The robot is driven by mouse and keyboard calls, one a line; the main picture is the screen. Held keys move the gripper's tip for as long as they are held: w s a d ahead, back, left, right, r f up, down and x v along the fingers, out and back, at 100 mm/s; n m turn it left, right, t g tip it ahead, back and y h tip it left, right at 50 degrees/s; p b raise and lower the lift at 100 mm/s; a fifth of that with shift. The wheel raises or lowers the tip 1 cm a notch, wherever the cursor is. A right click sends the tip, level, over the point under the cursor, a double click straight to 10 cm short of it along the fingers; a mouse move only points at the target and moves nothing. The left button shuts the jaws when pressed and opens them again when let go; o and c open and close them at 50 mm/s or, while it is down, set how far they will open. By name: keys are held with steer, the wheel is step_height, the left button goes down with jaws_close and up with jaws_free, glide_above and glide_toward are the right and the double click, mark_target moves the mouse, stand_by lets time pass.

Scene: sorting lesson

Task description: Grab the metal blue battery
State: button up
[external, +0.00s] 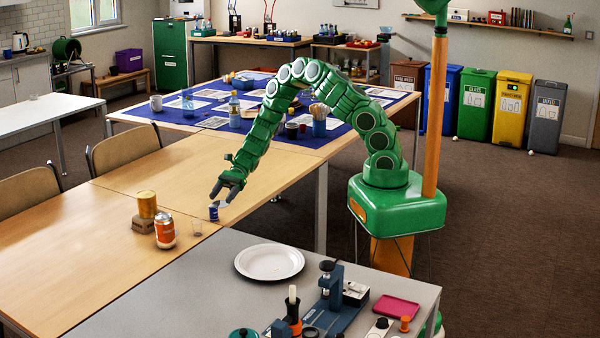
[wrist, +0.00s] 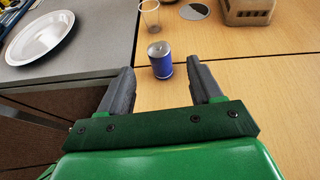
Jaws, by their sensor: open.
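The metal blue battery (wrist: 161,62) is a short blue cylinder with a silver top, standing upright on the wooden table. In the external view the battery (external: 213,214) shows just below my gripper (external: 223,195), close to the table's edge. In the wrist view my gripper (wrist: 162,85) is open, its two grey fingers apart.
A clear cup (wrist: 150,17) stands just beyond the battery. A white plate (external: 270,262) lies on the grey table. The wooden table left of these is clear.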

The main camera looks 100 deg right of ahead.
mark_target(214, 209)
steer(key=shift+d+f+m, duration=0.3)
steer(key=shift+d+f, duration=0.1)
steer(key=shift+f, duration=0.15)
steer(key=shift+x, duration=1.2)
steer(key=a, duration=0.1)
steer(key=w+a, duration=0.1)
steer(key=a+f, duration=0.1)
steer(key=shift+w, duration=0.3)
steer(key=shift+x, duration=0.9)
steer(key=c, duration=1.1)
steer(key=shift+r, duration=0.15)
